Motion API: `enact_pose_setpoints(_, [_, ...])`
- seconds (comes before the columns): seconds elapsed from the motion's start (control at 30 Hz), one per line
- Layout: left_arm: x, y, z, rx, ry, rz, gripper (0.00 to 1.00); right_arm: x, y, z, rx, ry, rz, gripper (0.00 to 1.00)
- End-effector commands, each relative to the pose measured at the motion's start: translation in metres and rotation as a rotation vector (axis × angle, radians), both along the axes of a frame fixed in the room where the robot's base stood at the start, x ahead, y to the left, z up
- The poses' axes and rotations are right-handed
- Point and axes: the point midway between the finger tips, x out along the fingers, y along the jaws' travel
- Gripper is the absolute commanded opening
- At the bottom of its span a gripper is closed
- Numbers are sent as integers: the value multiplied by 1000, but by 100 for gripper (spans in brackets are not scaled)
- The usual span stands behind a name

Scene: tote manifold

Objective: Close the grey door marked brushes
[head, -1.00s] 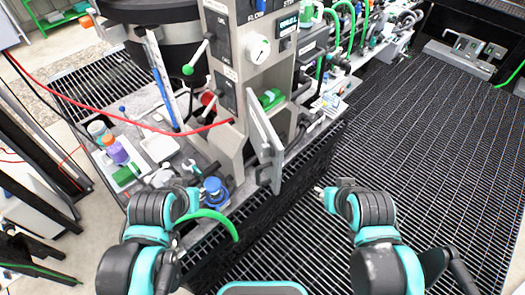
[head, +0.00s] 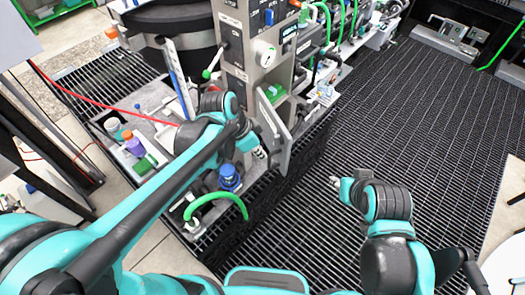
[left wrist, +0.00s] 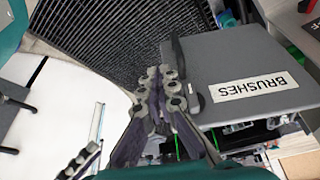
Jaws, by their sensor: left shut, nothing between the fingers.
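The grey door (head: 284,150) stands open, swung out from the cabinet column. In the left wrist view the door (left wrist: 235,60) fills the upper right, with its white BRUSHES label (left wrist: 255,86) upside down. A dark handle (left wrist: 178,55) is along its left edge. My left gripper (head: 261,154) is shut and empty close to the door; in the left wrist view its fingertips (left wrist: 166,72) are beside the handle edge. I cannot tell whether they touch. My right gripper (head: 335,182) is over the floor grating, away from the door, too small to tell its jaw state.
The grey column (head: 235,72) carries knobs and levers. A blue-capped bottle (head: 229,178) and a green hose (head: 222,194) are under and near my left arm. Bottles (head: 133,143) stand on the bench at left. The dark grating (head: 400,130) at right is clear.

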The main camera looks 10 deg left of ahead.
Motion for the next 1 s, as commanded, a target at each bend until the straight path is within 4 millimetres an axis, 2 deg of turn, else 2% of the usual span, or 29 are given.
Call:
enact_pose_setpoints(0.03, [2, -4, -13, 0, -1, -2, 0, 0, 0, -5, 0, 0, 0, 38])
enact_pose_setpoints(0.3, [12, -23, -66, 0, 0, 0, 0, 0, 0, -20, 0, 0, 0, 38])
enact_pose_setpoints(0.4, [20, -38, -63, 0, -1, -2, 0, 0, 0, -19, 0, 0, 0, 38])
enact_pose_setpoints(0.6, [30, -54, -62, 0, 0, 1, 0, 0, 0, -20, 0, 0, 0, 38])
enact_pose_setpoints(1.0, [31, -57, -62, 0, -1, 4, 0, 0, 0, -20, 0, 0, 0, 38])
